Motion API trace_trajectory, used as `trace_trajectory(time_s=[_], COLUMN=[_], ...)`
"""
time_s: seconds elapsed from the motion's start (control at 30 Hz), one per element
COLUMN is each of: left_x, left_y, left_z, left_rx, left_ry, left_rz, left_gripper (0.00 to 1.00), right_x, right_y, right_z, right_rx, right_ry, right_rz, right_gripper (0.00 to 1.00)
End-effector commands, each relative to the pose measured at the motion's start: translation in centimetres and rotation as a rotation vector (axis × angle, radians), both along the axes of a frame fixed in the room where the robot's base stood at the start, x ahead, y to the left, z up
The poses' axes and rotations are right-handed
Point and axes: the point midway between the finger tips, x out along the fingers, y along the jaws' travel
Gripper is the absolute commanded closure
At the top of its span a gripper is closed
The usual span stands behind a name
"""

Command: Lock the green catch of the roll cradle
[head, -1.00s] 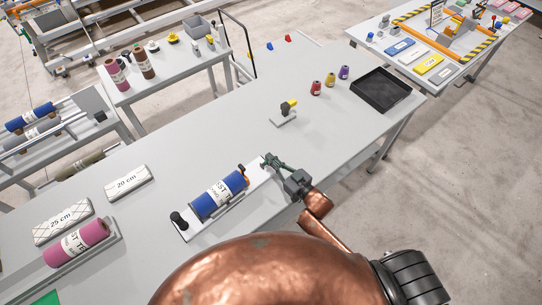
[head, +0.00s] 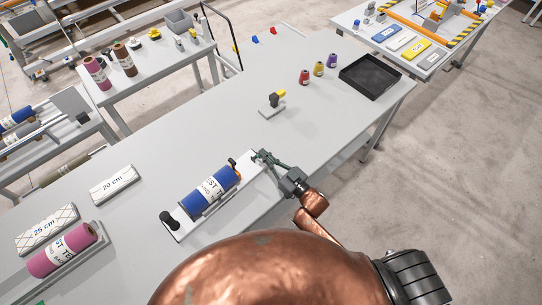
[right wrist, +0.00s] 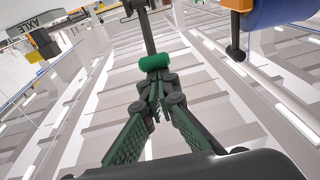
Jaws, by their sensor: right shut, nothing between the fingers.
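The roll cradle (head: 180,229) is a pale plate on the long grey table, with a blue labelled roll (head: 196,200) lying in it. In the right wrist view a green grip on a dark rod, which looks like the green catch (right wrist: 154,62), stands just beyond my fingertips. The blue roll (right wrist: 285,10) shows at that view's top right. My right gripper (head: 259,156) is at the cradle's far right end; its fingers (right wrist: 157,95) are shut and empty, close to the green grip. I cannot tell if they touch it. The left gripper is not in view.
A pink roll (head: 62,250) and two white pads, 25 cm (head: 46,230) and 20 cm (head: 113,185), lie to the left. A small stand (head: 271,111), several thread cones and a black tray (head: 370,78) are farther back. The table between cradle and stand is clear.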

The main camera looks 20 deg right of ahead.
Motion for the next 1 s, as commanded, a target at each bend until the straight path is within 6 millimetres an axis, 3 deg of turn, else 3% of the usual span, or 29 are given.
trace_trajectory(time_s=[0.03,0.43,0.57,0.77,0.83,1.0], left_x=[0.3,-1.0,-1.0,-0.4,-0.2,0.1], left_y=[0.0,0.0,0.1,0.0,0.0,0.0], left_z=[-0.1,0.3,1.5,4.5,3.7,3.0], left_rx=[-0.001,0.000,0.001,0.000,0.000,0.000], left_ry=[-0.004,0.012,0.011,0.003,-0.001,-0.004], left_rz=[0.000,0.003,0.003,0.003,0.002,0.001], left_gripper=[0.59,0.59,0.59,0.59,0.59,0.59], right_x=[-0.1,-0.2,-0.1,0.5,-1.1,-4.5], right_y=[0.0,0.0,0.2,0.8,-0.2,-2.1], right_z=[-1.2,-1.0,0.4,4.3,3.3,3.0], right_rx=[-0.007,-0.009,-0.007,-0.002,-0.005,-0.003], right_ry=[0.022,0.027,0.023,0.006,0.010,0.007], right_rz=[-0.002,-0.001,0.000,0.004,0.003,0.002], right_gripper=[1.00,1.00,1.00,1.00,1.00,1.00])
